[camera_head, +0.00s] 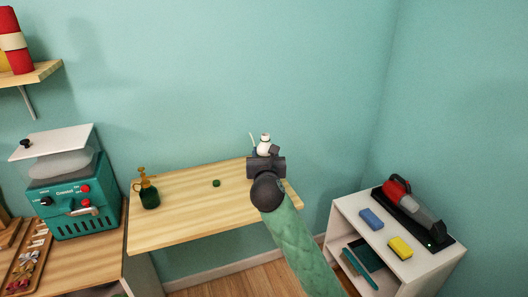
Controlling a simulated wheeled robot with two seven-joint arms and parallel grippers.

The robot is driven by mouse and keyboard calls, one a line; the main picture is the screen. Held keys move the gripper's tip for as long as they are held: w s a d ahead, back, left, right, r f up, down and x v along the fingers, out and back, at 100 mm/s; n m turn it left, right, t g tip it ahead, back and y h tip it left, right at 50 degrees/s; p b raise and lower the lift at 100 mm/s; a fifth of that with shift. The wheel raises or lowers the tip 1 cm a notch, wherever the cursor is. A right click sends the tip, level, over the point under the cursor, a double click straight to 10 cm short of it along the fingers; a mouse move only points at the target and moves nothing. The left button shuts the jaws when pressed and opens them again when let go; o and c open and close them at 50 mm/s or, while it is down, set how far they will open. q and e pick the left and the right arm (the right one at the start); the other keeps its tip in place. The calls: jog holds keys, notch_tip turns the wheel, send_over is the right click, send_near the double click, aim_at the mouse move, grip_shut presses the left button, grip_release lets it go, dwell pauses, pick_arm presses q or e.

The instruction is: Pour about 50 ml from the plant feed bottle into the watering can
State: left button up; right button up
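My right arm comes in from the bottom right, and its dark gripper (266,168) is over the right end of a wooden table (190,222). A small white object (265,141) shows just beyond the gripper, with a thin pale green piece (251,138) beside it. The gripper hides most of both, so I cannot tell whether they are the plant feed bottle and watering can, or whether the fingers hold anything. A small dark green cap-like disc (216,183) lies on the table. My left gripper is out of view.
A dark green sprayer with a brass pump (149,194) stands at the table's left end. A teal machine (74,199) stands on the left counter. A white shelf unit (400,265) at right holds a handheld vacuum (409,203) and blue and yellow sponges. The table's middle is mostly clear.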

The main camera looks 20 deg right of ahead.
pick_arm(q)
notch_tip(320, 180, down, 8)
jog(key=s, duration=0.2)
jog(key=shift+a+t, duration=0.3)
pick_arm(e)
jog(key=w+d+f+m+g+h, duration=0.2)
jog(key=w+d+f+m+h, duration=0.1)
jog(key=d+f+h, duration=0.2)
jog(key=shift+d+f+m+g, duration=0.3)
jog(key=shift+d+f, duration=0.35)
jog(key=shift+d, duration=0.4)
